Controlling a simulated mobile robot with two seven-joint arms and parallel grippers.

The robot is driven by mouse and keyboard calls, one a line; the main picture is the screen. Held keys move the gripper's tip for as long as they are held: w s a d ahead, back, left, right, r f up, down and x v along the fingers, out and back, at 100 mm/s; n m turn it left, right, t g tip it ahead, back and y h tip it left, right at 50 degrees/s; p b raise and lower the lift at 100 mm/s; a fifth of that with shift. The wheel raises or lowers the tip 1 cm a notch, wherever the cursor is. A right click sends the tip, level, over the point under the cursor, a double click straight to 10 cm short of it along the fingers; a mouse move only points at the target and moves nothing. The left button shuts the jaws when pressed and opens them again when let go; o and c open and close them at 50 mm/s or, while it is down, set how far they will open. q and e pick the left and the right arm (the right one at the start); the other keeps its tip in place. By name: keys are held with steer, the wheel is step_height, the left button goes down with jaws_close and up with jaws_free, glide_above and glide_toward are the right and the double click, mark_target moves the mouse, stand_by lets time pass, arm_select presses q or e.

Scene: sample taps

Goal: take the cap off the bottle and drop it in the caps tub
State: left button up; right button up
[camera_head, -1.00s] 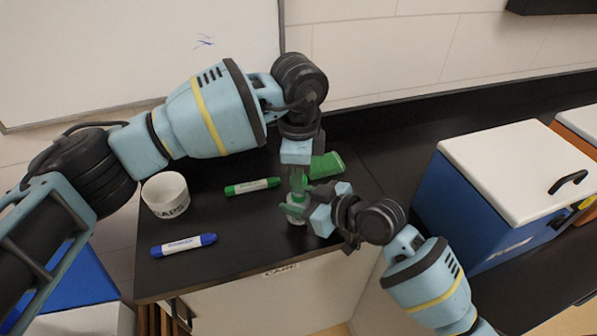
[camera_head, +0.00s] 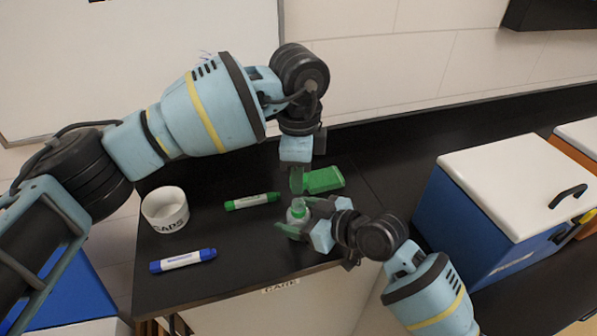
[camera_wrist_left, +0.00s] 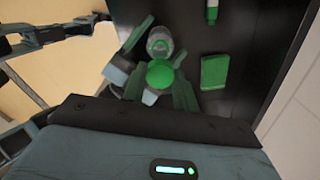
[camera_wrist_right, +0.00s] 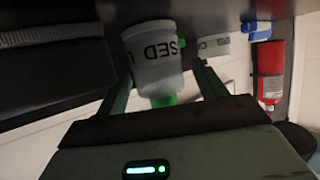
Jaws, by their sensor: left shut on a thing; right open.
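A pale, translucent bottle (camera_head: 297,215) with a green top part stands on the black counter near its front edge. In the right wrist view the bottle (camera_wrist_right: 155,58) shows lettering and stands between the spread fingers of my open right gripper (camera_head: 300,217). My left gripper (camera_head: 297,181) is above the bottle, shut on the round green cap (camera_wrist_left: 160,73). The head view does not clearly show the cap. The white caps tub (camera_head: 163,222) stands at the counter's left, away from both grippers.
A green box-like thing (camera_head: 325,179) lies behind the bottle. A blue case with a white lid (camera_head: 525,175) stands at the right.

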arm_select(q)
steer(key=shift+f+b, duration=0.3)
steer(key=shift+f, duration=0.6)
arm_select(e)
steer(key=v, duration=1.2)
